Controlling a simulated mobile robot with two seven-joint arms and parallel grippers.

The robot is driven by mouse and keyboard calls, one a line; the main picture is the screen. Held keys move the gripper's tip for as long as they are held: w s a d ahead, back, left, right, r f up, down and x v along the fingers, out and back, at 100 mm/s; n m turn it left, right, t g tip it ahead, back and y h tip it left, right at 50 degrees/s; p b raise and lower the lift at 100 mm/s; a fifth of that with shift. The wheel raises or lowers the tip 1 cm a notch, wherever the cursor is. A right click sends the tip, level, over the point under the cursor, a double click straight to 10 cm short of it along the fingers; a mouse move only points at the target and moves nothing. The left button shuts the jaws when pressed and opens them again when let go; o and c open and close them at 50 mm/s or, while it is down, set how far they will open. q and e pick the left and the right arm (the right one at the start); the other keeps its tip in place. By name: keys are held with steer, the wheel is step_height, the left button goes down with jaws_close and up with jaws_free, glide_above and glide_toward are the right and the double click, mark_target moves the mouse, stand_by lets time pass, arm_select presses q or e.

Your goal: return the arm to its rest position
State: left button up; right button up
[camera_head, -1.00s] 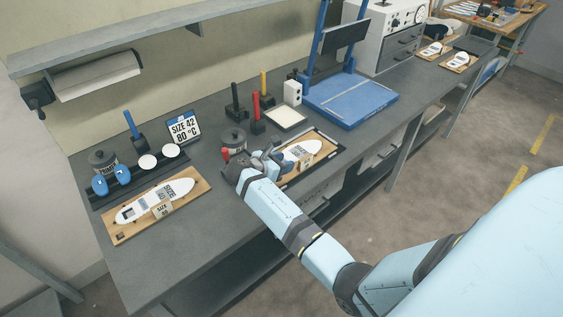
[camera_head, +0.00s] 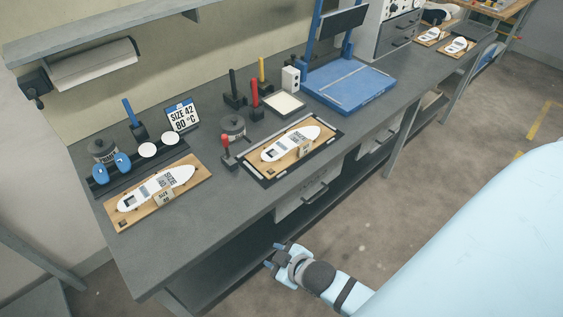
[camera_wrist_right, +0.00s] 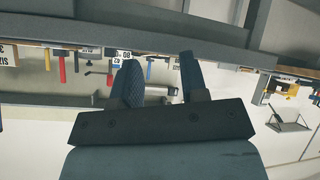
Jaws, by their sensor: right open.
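My right gripper (camera_head: 274,256) is low in front of the bench in the head view, off the worktop and beside the bench's lower front. It is open and empty; the right wrist view shows its two blue fingers (camera_wrist_right: 160,80) apart with nothing between them. My left gripper is not in view.
The grey bench (camera_head: 225,215) has its front edge close to my right gripper. A blue press stand (camera_head: 350,88), a size sign (camera_head: 182,116) and several upright coloured-handled tools stand farther back. Open floor (camera_head: 440,170) lies to the right of the bench.

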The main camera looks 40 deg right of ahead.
steer(key=s+m, duration=0.1)
steer(key=s+a+m+y, duration=0.1)
steer(key=s, duration=0.1)
steer(key=s+m, duration=0.1)
steer(key=shift+s+a+r+p, duration=0.2)
steer(key=shift+s+a+p, duration=0.1)
steer(key=shift+p, duration=0.1)
steer(key=shift+w, duration=0.1)
stand_by(0.7)
